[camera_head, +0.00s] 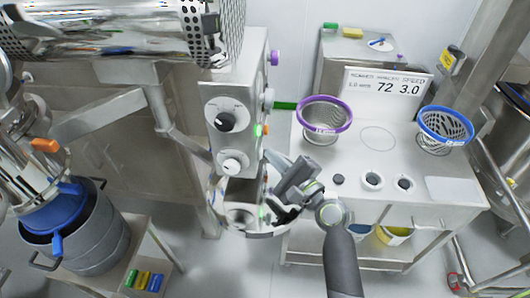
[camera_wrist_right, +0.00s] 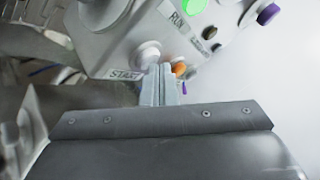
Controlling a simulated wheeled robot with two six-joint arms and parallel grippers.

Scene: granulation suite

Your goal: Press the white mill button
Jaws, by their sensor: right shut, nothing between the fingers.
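In the right wrist view, a white round button (camera_wrist_right: 148,54) sits on a pale housing beside a START label. My right gripper (camera_wrist_right: 158,76) is shut and empty. Its fingertips overlap the lower right edge of the white button in that view; I cannot tell whether they touch it. In the head view, my right gripper (camera_head: 272,213) is at the lower part of the mill's control column (camera_head: 240,75). The hand hides part of the panel there, and I cannot single out the START button. My left gripper is not in view.
A steel table (camera_head: 355,165) on the right holds a purple-rimmed sieve (camera_head: 325,108) and a blue-rimmed sieve (camera_head: 445,124). A metal drum (camera_head: 85,245) stands lower left.

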